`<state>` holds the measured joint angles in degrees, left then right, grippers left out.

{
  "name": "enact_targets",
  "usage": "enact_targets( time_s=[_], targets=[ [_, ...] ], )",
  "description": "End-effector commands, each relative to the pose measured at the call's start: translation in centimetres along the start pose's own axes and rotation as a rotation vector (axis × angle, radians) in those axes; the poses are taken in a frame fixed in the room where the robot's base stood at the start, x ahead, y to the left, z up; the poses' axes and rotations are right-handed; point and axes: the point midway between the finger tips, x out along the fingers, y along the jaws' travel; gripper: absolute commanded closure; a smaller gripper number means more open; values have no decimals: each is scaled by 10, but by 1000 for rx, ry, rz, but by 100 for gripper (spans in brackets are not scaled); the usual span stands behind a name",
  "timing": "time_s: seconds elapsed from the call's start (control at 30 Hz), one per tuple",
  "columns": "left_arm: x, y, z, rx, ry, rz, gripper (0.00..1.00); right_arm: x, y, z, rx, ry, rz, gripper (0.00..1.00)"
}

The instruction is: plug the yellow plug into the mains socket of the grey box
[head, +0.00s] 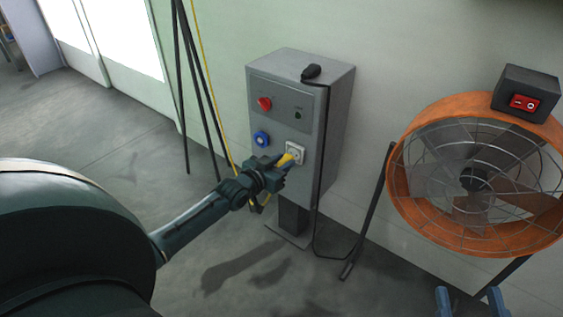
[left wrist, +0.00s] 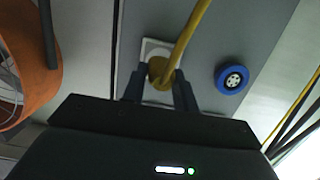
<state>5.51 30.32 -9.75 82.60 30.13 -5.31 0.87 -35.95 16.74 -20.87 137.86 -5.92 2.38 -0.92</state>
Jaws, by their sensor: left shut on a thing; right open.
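The grey box (head: 323,130) stands on a dark post against the wall. Its white mains socket (head: 299,149) is on the lower right of the front panel and also shows in the left wrist view (left wrist: 151,46). My left gripper (head: 283,164) is shut on the yellow plug (head: 287,159), right in front of the socket. In the left wrist view the plug (left wrist: 158,72) sits between the two fingers and overlaps the socket's face. I cannot tell how far in it is. My right gripper (head: 470,298) is open and empty at the bottom right, only its fingertips showing.
A blue round socket (head: 261,138) and a red knob (head: 265,104) are on the box. A black plug (head: 311,71) lies on top, its cable hanging down the side. An orange fan (head: 401,203) with a switch box (head: 527,93) stands right. Dark poles (head: 187,90) stand left.

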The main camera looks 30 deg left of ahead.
Motion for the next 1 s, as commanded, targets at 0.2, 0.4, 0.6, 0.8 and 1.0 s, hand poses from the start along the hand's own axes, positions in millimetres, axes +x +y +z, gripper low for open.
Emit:
enact_targets(
  time_s=[0.2, 0.4, 0.6, 0.8, 1.0],
  targets=[
    [1, 0, 0, 0, 1, 0, 94, -2, -1, 3, 4, -8, 0, 49],
    [5, 0, 0, 0, 1, 0, 94, -3, -2, 6, 4, -10, -1, 49],
    [10, 0, -1, 0, 1, -1, 94, -3, -2, 9, 4, -10, 0, 49],
    [14, 0, -2, 0, 2, 0, 94, -4, -2, 12, 3, -9, 0, 49],
    [20, 0, -4, 0, 2, 0, 94, -3, -2, 13, 0, -4, 0, 49]
  ],
)
